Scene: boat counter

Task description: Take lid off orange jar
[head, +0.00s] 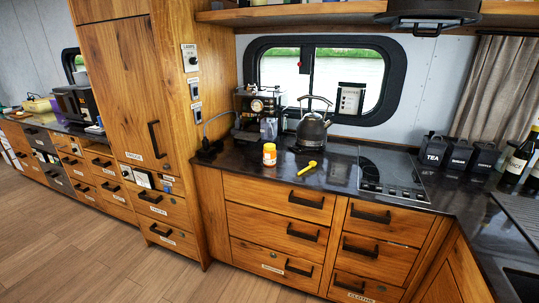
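The orange jar (269,157) stands upright near the front edge of the dark counter. A white lid (269,147) sits on top of it. A yellow spoon or scoop (308,168) lies on the counter to the right of the jar. Neither of my grippers shows in the head view.
A kettle (312,128) and a coffee machine (254,112) stand behind the jar. A black cooktop (390,176) is to the right, with dark canisters (458,153) and bottles (519,157) beyond. A tall wooden cabinet (136,105) rises at left. The floor in front is clear.

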